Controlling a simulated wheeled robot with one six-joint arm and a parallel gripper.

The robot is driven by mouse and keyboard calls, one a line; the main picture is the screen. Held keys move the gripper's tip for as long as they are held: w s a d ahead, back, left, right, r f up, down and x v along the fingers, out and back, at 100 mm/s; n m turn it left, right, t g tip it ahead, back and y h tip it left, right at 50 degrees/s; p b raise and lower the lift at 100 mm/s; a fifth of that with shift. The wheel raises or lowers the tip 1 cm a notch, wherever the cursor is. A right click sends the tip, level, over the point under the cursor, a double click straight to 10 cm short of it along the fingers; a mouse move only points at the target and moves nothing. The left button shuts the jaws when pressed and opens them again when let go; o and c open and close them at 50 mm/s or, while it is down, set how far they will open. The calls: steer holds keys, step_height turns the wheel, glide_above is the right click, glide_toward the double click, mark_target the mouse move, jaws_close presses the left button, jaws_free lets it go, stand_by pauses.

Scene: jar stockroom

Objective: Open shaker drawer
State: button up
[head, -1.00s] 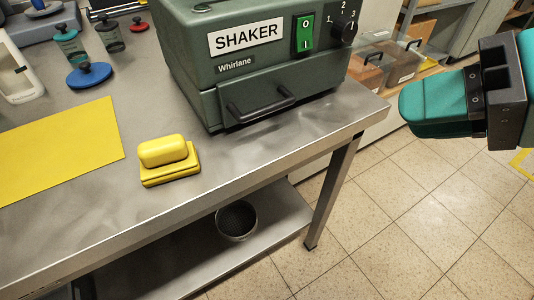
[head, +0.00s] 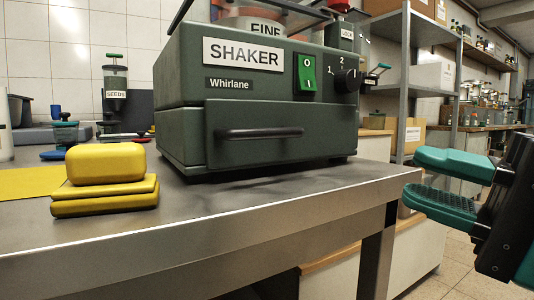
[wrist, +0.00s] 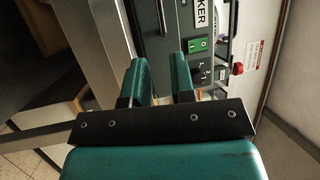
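The dark green shaker (head: 180,90) stands on the metal bench. Its drawer (head: 230,170) is at the lower front, flush with the body, with a dark horizontal bar handle (head: 260,133). A green rocker switch (head: 307,74) and a black dial (head: 346,79) sit above the drawer. My gripper (head: 412,178) is to the right of the shaker, beyond the bench's right end, its teal fingers apart and empty. In the wrist view my gripper (wrist: 161,72) points towards the shaker's front, turned sideways, with the switch (wrist: 198,43) just past the fingertips. The drawer handle (wrist: 162,17) shows at the top.
A yellow block on a stepped base (head: 105,178) sits on the bench (head: 250,215) left of the shaker. The bench front before the drawer is clear. Metal shelving (head: 408,60) stands behind at the right. A red knob (wrist: 238,69) shows in the wrist view.

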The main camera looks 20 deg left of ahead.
steer(key=p, duration=0.8)
glide_toward(272, 135)
steer(key=a+r, duration=0.1)
steer(key=p+x, duration=0.1)
steer(key=x, duration=0.2)
steer(key=p+x, duration=0.1)
steer(key=x, duration=0.2)
steer(key=p+x, duration=0.1)
steer(key=x, duration=0.2)
steer(key=shift+w+a+f, duration=0.25)
steer(key=shift+a+f, duration=0.1)
steer(key=shift+c, duration=0.4)
jaws_close()
